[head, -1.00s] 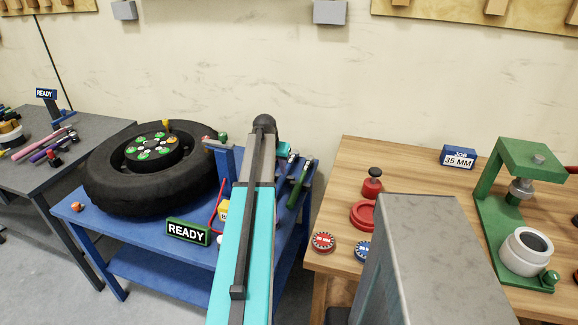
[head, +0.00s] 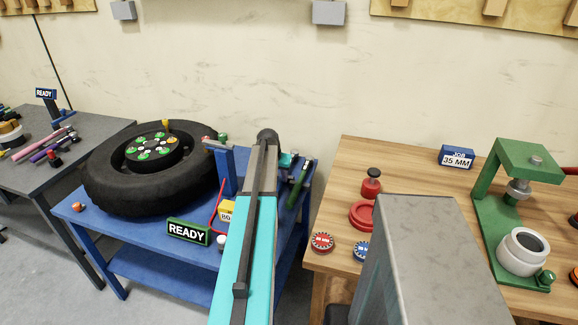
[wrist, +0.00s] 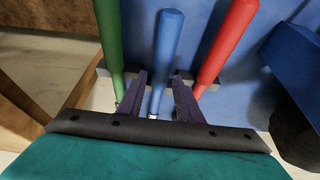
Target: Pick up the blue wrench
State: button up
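The blue wrench (wrist: 167,40) shows its handle in the wrist view, running down between the two fingers of my gripper (wrist: 159,78). The fingers are open, one on each side of it, with small gaps to the handle. Its lower end passes behind my gripper body and is hidden. In the head view my arm covers most of this area, and I cannot make out the blue wrench there.
A green handle (wrist: 109,35) stands close left of the fingers and a red handle (wrist: 228,42) close right. The blue bench (head: 150,268) also bears a tyre (head: 105,192) and a READY sign (head: 188,231). A wooden table (head: 400,165) stands to the right.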

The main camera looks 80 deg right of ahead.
aim_at(280, 180)
jog(key=shift+f, duration=0.1)
jog(key=shift+p+x, duration=1.05)
jog(key=shift+x, duration=1.45)
jog(key=shift+a, duration=0.15)
grip_shut()
